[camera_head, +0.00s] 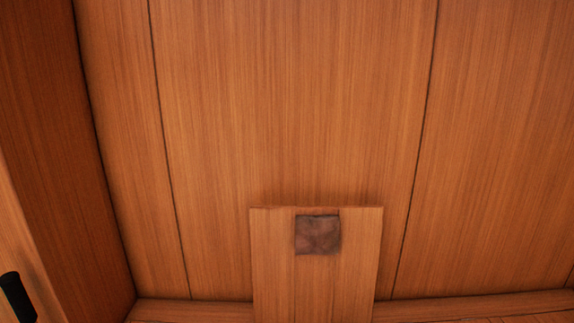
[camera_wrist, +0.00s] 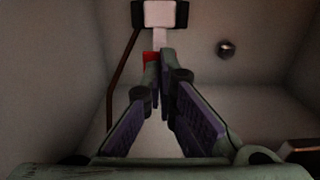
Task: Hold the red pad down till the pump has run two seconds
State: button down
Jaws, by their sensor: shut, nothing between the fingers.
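The red pad (camera_wrist: 149,57) shows in the wrist view as a small red patch, mostly hidden behind the fingertips of my gripper (camera_wrist: 160,58). The gripper is shut with nothing between its fingers, and its tips overlap the pad in the picture. I cannot tell whether the tips touch the pad or whether it is pressed in. Nothing in view can be made out for sure as the pump. Neither my gripper nor the pad shows in the head view.
In the wrist view, a pale block with dark sides (camera_wrist: 159,14) is beyond the fingertips. A brown rod (camera_wrist: 122,82) runs at left and a round dark knob (camera_wrist: 226,48) sits at right. The head view shows wood panels, a board (camera_head: 275,265) and a black handle (camera_head: 17,297).

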jog(key=shift+f+b, duration=0.4)
jog(key=shift+f, duration=0.55)
jog(key=shift+r, duration=0.15)
dwell(2.5)
notch_tip(320, 180, up, 9)
jog(key=p, duration=0.9)
